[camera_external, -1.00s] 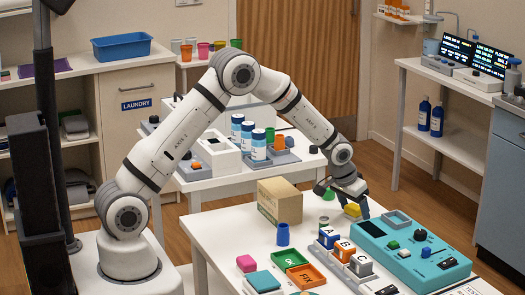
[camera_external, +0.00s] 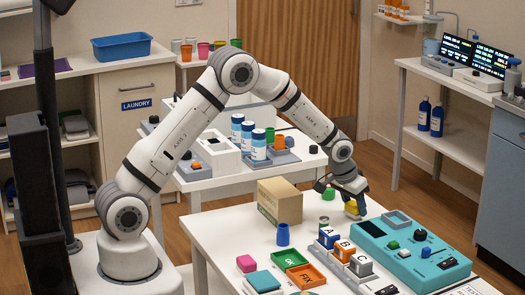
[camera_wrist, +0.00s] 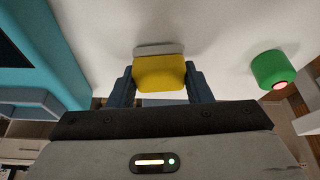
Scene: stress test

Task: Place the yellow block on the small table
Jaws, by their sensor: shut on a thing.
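The yellow block (camera_external: 351,208) is between the fingers of my gripper (camera_external: 354,206) at the right back of the front white table (camera_external: 225,228). In the wrist view my gripper (camera_wrist: 159,82) is shut on the yellow block (camera_wrist: 160,74), with a dark finger on each side. A pale grey strip (camera_wrist: 160,48) shows just beyond the block. I cannot tell whether the block still touches the tabletop. Several white tables are in view, and I cannot tell which is the small one. One stands behind, holding white-and-blue bottles (camera_external: 258,145).
A teal device panel (camera_external: 405,262) lies right of my gripper. A cardboard box (camera_external: 279,202), a blue cup (camera_external: 283,235), lettered blocks (camera_external: 343,250) and coloured trays (camera_external: 291,260) stand to its left and front.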

